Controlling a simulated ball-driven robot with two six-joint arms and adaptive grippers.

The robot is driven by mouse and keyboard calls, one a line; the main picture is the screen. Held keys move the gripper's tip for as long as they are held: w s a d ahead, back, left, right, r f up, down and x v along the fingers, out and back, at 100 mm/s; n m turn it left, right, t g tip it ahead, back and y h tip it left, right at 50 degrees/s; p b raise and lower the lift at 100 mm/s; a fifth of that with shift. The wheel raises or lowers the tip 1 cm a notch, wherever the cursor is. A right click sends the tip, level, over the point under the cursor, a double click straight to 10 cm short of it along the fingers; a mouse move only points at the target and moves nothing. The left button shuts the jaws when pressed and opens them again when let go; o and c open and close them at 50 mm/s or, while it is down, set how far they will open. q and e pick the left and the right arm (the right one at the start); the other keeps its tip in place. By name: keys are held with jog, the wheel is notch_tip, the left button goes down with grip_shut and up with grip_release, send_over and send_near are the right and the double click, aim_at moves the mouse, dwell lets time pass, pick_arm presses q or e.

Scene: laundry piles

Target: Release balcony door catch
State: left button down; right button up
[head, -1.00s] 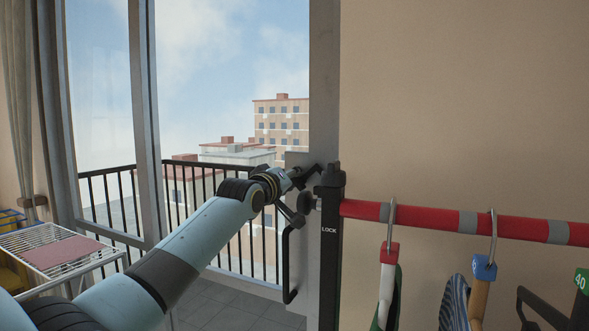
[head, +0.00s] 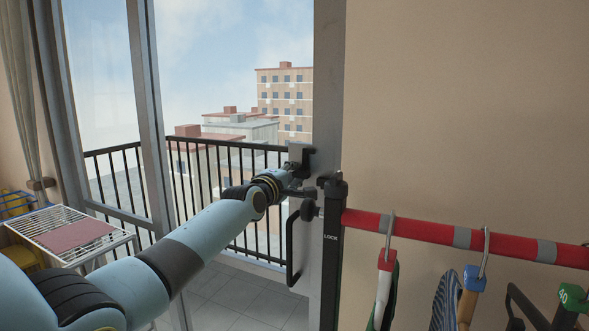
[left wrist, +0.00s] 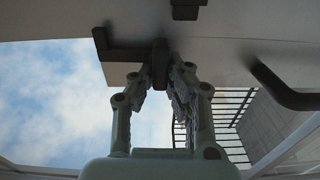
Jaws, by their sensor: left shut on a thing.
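The balcony door catch is a small dark fitting (head: 308,155) on the grey door frame, beside a grey plate (head: 295,151). In the left wrist view, it shows a dark angled arm (left wrist: 120,47) and a dark rounded knob (left wrist: 160,62). My left gripper (head: 298,188) reaches the frame from the left. It is shut on the catch knob, with a finger on each side in the left wrist view (left wrist: 167,75). The fingertips partly hide the knob. My right gripper is not in view.
A dark door handle (head: 291,250) hangs below the catch and shows in the left wrist view (left wrist: 285,90). A black post marked LOCK (head: 332,265) and a red rail (head: 420,229) with hangers stand close on the right. A drying rack (head: 68,236) stands left.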

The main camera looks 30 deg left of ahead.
pick_arm(q)
jog(key=shift+f+n, duration=0.1)
jog(key=shift+n, duration=0.2)
jog(key=c, duration=1.3)
grip_release()
jog(key=shift+s, duration=0.1)
jog(key=s, duration=1.1)
jog(key=shift+s+d, duration=0.3)
jog(key=shift+s, duration=0.1)
